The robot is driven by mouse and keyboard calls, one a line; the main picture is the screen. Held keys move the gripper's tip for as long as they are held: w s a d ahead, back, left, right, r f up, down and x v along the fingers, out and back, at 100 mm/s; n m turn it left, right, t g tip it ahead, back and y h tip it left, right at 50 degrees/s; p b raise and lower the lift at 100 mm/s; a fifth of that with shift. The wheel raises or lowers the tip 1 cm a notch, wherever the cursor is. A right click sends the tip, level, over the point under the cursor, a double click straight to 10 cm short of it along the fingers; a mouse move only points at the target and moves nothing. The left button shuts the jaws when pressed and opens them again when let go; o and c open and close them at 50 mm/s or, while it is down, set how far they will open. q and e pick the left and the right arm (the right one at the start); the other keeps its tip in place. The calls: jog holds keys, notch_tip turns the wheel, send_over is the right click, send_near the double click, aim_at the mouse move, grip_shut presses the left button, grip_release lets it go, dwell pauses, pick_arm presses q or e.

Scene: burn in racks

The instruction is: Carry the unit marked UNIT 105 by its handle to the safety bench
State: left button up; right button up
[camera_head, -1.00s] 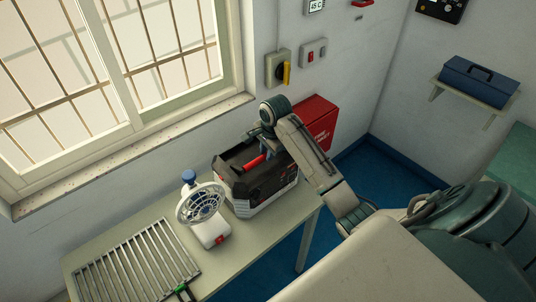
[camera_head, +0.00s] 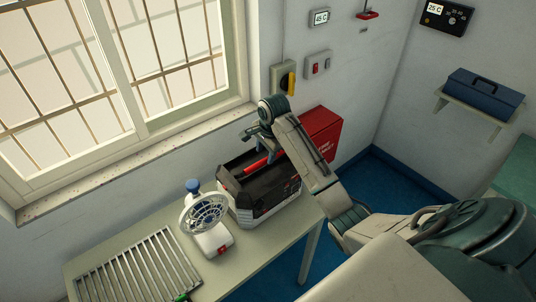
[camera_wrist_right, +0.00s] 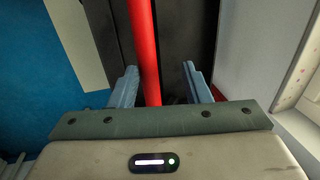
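A black and grey unit (camera_head: 268,204) with a red handle (camera_head: 262,162) stands on the table below the window. I cannot read a unit number on it. My right gripper (camera_head: 252,136) is above the unit's handle. The handle lies closer to the left finger. My left gripper is not in view.
A small white fan (camera_head: 208,220) stands close left of the unit, and a metal rack (camera_head: 140,268) lies on the table's left part. A red box (camera_head: 322,128) is behind the unit. A blue toolbox (camera_head: 484,94) sits on a wall shelf. A green surface (camera_head: 520,165) shows at the right edge.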

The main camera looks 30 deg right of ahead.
jog(key=o, duration=0.6)
jog(key=shift+w+a+r, duration=0.1)
jog(key=shift+w+r, duration=0.05)
jog(key=shift+w, duration=0.4)
jog(key=shift+w+a+r, duration=0.1)
jog(key=shift+w, duration=0.4)
jog(key=shift+o, duration=1.1)
jog(key=shift+w, duration=0.15)
jog(key=shift+w+f, duration=0.1)
jog(key=shift+c, duration=0.9)
jog(key=o, duration=0.6)
jog(key=shift+w+f, duration=0.15)
jog(key=shift+w, duration=0.1)
jog(key=shift+o, duration=0.5)
jog(key=shift+s+d+r, duration=0.1)
jog(key=shift+s+r, duration=0.1)
jog(key=shift+r, duration=0.1)
jog(key=shift+s+r, duration=0.25)
jog(key=shift+r, duration=0.9)
jog(key=shift+s+r, duration=0.2)
jog(key=shift+r, duration=0.95)
